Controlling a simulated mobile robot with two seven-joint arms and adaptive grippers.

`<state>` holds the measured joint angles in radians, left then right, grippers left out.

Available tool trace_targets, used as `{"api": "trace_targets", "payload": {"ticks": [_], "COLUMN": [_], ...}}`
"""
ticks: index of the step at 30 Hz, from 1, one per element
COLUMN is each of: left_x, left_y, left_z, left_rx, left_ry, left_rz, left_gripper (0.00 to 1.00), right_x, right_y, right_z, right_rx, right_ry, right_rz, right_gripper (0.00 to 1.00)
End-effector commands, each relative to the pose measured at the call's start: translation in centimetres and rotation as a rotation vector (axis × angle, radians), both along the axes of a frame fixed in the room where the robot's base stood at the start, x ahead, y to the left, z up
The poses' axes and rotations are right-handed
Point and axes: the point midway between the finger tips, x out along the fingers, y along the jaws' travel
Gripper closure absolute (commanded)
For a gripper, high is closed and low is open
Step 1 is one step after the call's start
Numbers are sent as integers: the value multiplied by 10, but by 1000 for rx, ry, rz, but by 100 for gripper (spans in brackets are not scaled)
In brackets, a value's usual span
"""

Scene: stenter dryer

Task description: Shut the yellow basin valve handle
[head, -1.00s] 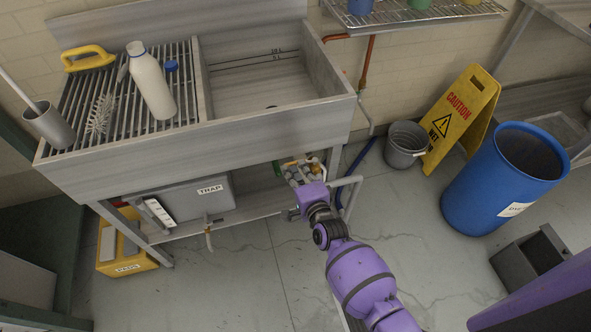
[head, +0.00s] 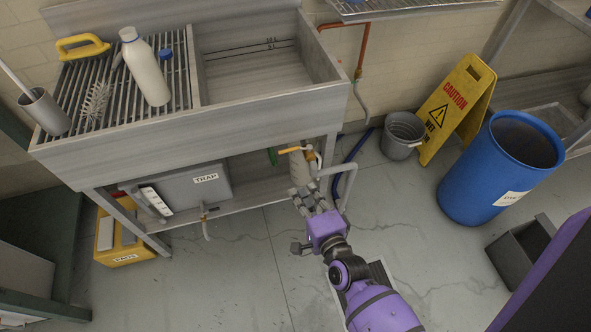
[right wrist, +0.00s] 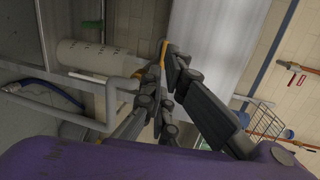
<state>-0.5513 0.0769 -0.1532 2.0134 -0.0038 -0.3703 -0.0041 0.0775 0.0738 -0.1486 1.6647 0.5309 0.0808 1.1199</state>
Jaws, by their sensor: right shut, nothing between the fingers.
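The yellow basin valve handle (head: 290,150) shows as a small lever under the sink's front right. It points left from the valve body, roughly level, above a pale cylinder (head: 299,170). In the right wrist view the handle (right wrist: 163,52) shows as a thin yellow strip just past the fingertips. My right gripper (head: 309,194) is shut and empty, below and in front of the handle in the head view. In the right wrist view its dark fingers (right wrist: 167,82) are close to the strip; I cannot tell if they touch. My left gripper is not in view.
A grey pipe loop (head: 350,177) stands just right of the valve. The sink (head: 190,133) overhangs it. The trap box (head: 205,185) sits on the lower shelf to the left. A bucket (head: 402,140), a caution sign (head: 450,105) and a blue drum (head: 475,185) stand right.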

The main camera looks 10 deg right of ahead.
Motion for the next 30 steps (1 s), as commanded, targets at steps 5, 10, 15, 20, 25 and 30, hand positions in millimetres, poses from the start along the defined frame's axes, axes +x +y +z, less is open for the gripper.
{"api": "trace_targets", "payload": {"ticks": [5, 10, 15, 20, 25, 30], "left_x": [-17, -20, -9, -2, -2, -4], "left_y": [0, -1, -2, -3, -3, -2], "left_z": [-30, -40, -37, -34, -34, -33], "left_rx": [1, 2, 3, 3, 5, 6], "left_ry": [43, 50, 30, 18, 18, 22], "left_rz": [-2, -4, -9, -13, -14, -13], "left_gripper": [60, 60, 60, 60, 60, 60], "right_x": [-2, 0, 1, 1, 7, 32], "right_y": [0, -3, -6, -6, -8, -5], "right_z": [-4, 5, 11, 14, 11, 8], "right_rx": [363, 807, 1191, 1408, 1478, 1476], "right_ry": [18, 54, 105, 142, 153, 151], "right_rz": [-73, -173, -268, -330, -359, -356], "right_gripper": [100, 100, 100, 100, 100, 100]}}
